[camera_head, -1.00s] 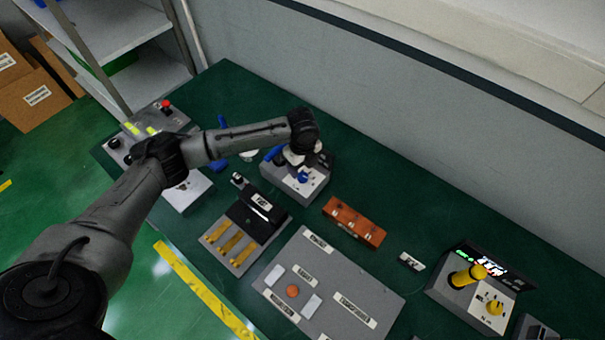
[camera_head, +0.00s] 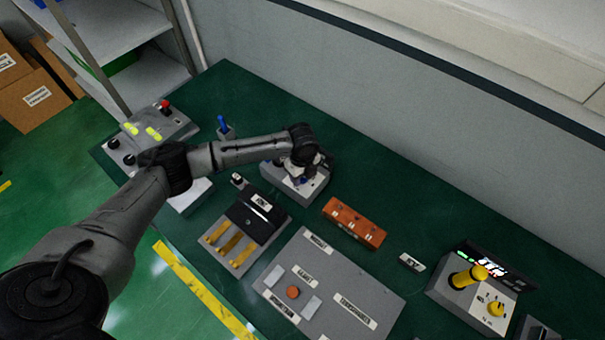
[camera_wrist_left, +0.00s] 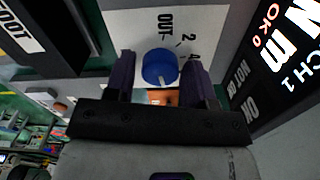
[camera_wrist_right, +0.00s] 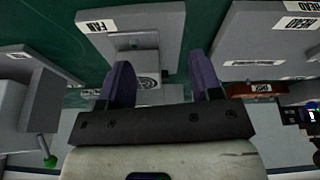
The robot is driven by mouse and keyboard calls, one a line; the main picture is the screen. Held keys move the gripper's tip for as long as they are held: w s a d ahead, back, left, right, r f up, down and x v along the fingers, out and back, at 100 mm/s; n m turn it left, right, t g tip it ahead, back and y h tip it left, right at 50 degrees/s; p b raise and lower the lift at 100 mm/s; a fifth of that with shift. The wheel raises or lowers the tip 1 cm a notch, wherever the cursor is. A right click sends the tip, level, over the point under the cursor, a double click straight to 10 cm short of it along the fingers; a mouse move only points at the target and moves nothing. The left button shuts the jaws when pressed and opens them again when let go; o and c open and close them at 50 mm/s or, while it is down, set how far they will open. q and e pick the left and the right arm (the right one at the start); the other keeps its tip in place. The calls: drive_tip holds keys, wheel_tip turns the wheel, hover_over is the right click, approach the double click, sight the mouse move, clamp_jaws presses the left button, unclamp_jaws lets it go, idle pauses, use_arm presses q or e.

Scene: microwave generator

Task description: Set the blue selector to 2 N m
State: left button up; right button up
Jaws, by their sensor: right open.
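The blue selector (camera_wrist_left: 160,67) is a round knob on a pale panel with the printed marks OUT, 2 and 4 beside it. A pale mark shows at its lower edge in the left wrist view; which value it points to I cannot tell. My left gripper (camera_wrist_left: 160,75) is open, with one dark finger on each side of the knob and narrow gaps showing. In the head view my left gripper (camera_head: 302,162) is over the grey unit (camera_head: 290,185), and mostly hides the selector. My right gripper (camera_wrist_right: 164,85) is open and empty in the right wrist view.
A lit display (camera_wrist_left: 285,50) reading N m and CH 1 stands beside the selector panel. In the head view, an orange block (camera_head: 354,222), a black box with yellow strips (camera_head: 240,230), a grey board (camera_head: 340,270) and a unit with yellow knobs (camera_head: 475,290) lie on the green table.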

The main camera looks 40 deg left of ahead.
use_arm(q)
drive_tip(key=c, duration=0.6)
drive_tip(key=shift+r+n+p, duration=0.15)
drive_tip(key=shift+n+p, duration=0.15)
drive_tip(key=shift+p, duration=0.3)
drive_tip(key=shift+c, duration=0.2)
drive_tip(key=n+p, duration=0.9)
drive_tip(key=p, duration=0.1)
drive_tip(key=shift+d+r+p, duration=0.1)
drive_tip(key=shift+p, duration=0.2)
drive_tip(key=n+p, duration=0.2)
drive_tip(key=n, duration=0.2)
drive_tip(key=shift+p, duration=0.4)
drive_tip(key=n+p, duration=0.2)
drive_tip(key=n, duration=0.1)
drive_tip(key=shift+n, duration=0.3)
drive_tip(key=n+p, duration=0.2)
drive_tip(key=n, duration=0.1)
drive_tip(key=shift+n+p, duration=0.45)
drive_tip(key=shift+n, duration=1.25)
drive_tip(key=shift+f, duration=0.2)
